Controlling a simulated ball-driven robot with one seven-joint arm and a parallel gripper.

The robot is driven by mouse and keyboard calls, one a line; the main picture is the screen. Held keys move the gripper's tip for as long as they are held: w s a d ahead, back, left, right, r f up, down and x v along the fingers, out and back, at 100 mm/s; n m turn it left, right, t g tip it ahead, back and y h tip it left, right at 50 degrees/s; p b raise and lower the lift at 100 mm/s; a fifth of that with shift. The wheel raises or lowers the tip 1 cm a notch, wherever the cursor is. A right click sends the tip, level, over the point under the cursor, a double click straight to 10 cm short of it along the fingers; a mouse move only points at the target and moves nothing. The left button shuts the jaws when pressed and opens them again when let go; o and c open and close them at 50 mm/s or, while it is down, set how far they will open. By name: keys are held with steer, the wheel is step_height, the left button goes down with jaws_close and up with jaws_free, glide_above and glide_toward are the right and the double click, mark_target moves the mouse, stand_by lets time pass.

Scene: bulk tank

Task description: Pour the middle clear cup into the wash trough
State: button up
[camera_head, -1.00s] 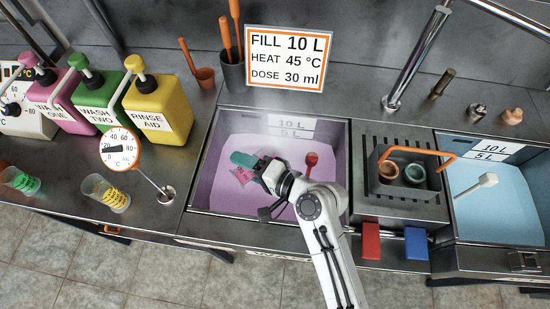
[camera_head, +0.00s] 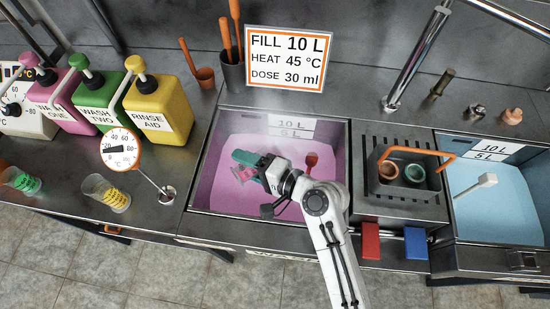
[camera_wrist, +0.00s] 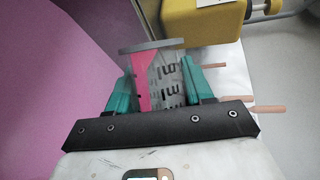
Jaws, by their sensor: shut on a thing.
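My gripper (camera_head: 252,166) is shut on a clear cup (camera_head: 244,174) and holds it over the wash trough (camera_head: 199,186), which has pink liquid in its bottom. In the wrist view the cup (camera_wrist: 180,82) sits between the two teal fingers (camera_wrist: 162,90). It has dark markings and a band of pink liquid along its left side, so it is tipped well over. The cup's mouth and any stream leaving it cannot be made out clearly.
A red scoop (camera_head: 311,161) stands in the trough at the right. A caddy (camera_head: 395,190) with two small pots lies right of it, then a blue-liquid basin (camera_head: 490,208). Two cups, green (camera_head: 22,181) and yellow (camera_head: 108,193), and a dial gauge (camera_head: 121,149) stand on the left counter.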

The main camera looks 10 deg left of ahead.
steer(key=shift+r+m, duration=0.2)
steer(key=shift+m, duration=0.1)
stand_by(0.4)
